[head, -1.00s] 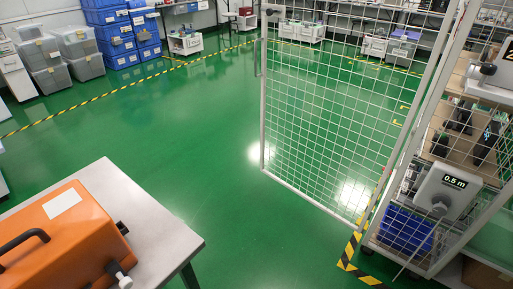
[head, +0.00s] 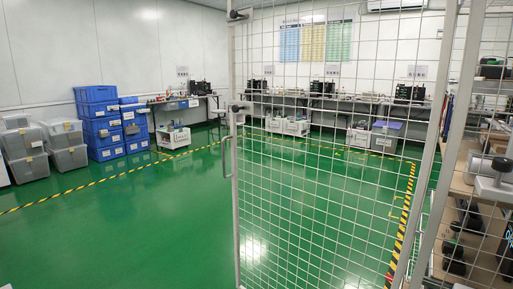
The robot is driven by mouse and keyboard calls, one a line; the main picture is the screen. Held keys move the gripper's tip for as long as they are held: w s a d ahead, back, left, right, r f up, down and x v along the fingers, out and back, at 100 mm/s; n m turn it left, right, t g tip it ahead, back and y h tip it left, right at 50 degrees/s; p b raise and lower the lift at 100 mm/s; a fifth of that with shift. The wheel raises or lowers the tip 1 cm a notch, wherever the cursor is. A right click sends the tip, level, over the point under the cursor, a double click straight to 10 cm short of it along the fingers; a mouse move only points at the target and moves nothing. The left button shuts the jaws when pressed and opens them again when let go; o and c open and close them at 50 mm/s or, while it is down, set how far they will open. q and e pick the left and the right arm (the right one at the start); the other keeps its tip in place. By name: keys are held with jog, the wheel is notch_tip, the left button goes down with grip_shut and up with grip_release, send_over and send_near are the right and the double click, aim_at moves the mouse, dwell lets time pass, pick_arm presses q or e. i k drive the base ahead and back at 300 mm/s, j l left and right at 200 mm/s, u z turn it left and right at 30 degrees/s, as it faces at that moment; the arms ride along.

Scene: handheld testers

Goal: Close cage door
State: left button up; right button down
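The cage door (head: 330,150) is a tall wire-mesh panel in a light grey frame, in the middle and right of the head view. It stands swung open, its free edge on the left and its other side by the cage posts at the right. A handle (head: 226,157) sits on the free edge post. The cage (head: 432,150) on the right holds shelves with instruments, partly cut off by the picture edge. Neither of my grippers shows in the head view.
Green floor (head: 130,230) is clear left of the door. Blue crates (head: 100,122) and grey bins (head: 64,146) stand at the back left. Workbenches (head: 335,98) line the far wall. Yellow-black tape (head: 402,225) marks the floor near the cage.

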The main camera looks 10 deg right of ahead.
aim_at(450, 14)
jog(key=i+l+z, duration=0.6)
jog(key=i, duration=0.2)
